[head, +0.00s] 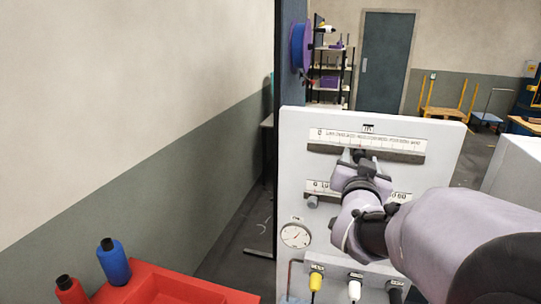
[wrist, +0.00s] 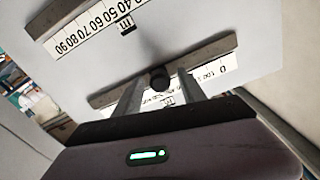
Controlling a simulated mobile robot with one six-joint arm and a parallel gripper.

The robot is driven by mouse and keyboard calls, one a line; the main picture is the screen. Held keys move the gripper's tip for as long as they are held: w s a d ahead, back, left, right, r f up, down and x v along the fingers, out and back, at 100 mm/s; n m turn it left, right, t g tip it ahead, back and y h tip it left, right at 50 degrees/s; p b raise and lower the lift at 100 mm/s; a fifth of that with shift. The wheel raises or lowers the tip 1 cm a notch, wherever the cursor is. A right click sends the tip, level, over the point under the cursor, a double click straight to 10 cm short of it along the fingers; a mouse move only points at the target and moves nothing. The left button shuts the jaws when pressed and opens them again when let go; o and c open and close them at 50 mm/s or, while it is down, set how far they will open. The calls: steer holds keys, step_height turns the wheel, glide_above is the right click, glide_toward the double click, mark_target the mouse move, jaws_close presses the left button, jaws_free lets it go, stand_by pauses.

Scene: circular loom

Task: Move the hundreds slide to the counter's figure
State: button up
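The panel (head: 297,160) carries an upper scale (head: 395,143) and a lower scale (head: 400,197), each with a dark rail. My gripper (head: 357,158) is at the upper rail, left of its middle. In the wrist view the hundreds slide's dark round knob (wrist: 159,79) stands on the rail whose scale (wrist: 208,73) shows 0 and 100. My gripper (wrist: 159,83) is open there, one finger on each side of the knob, with gaps visible. The exact figure at the knob is hard to read. I cannot make out the counter's figure in either view.
The lower slide's knob (head: 312,202) is at the left end of its rail. Below are a dial gauge (head: 295,236) and yellow (head: 316,281), white (head: 355,289) and black plugs. A red crate (head: 165,288) with red and blue spools is at lower left.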

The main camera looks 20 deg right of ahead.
steer(key=b+v, duration=0.5)
steer(key=v, duration=1.2)
steer(key=shift+s+a, duration=0.15)
steer(key=shift+s, duration=0.05)
